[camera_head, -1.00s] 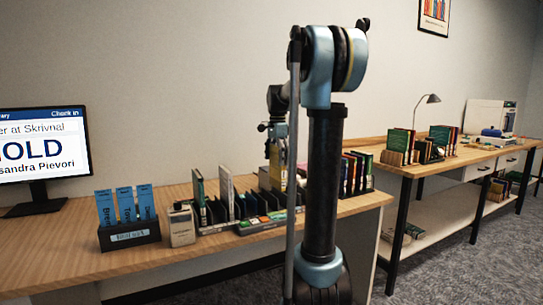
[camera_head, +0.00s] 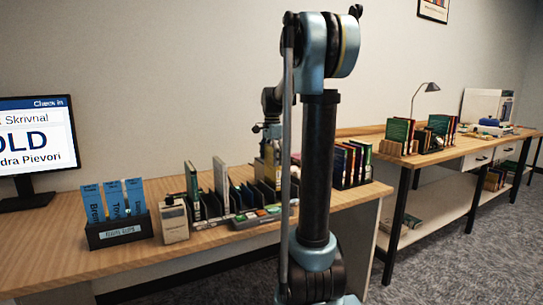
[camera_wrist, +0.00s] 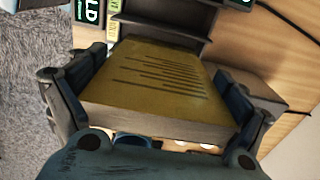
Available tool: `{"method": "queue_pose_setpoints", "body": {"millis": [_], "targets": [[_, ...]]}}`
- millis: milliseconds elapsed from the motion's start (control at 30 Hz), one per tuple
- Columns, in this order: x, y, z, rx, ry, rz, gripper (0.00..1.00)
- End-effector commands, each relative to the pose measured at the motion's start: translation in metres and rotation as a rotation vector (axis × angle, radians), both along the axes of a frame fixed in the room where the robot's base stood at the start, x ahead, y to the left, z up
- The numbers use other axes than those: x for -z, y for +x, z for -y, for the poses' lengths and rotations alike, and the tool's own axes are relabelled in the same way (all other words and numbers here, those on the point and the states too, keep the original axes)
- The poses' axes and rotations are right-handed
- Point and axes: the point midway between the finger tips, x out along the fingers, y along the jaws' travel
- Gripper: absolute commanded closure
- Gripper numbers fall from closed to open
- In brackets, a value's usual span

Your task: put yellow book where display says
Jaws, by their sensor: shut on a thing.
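The yellow book (camera_wrist: 160,85) is between the two fingers of my gripper (camera_wrist: 155,110) in the wrist view, with dark lines printed on its cover. My gripper is shut on it. The display (camera_head: 38,140) at the left shows cut-off text, "OLD", "Skrivnal" and "dra Pievori". The black sorter rack (camera_head: 240,200) holds several upright books. A dark slotted part with a label ending in "LD" (camera_wrist: 88,12) shows in the wrist view.
More books (camera_head: 352,163) stand at the desk's right end. A second table (camera_head: 440,160) with books and a lamp is further right.

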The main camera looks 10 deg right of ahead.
Motion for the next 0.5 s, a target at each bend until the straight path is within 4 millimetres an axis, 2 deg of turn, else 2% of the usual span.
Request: {"method": "queue_pose_setpoints", "body": {"millis": [300, 500], "targets": [[0.030, 0.000, 0.000, 0.000, 0.000, 0.000, 0.43], [0.041, 0.000, 0.000, 0.000, 0.000, 0.000, 0.43]]}}
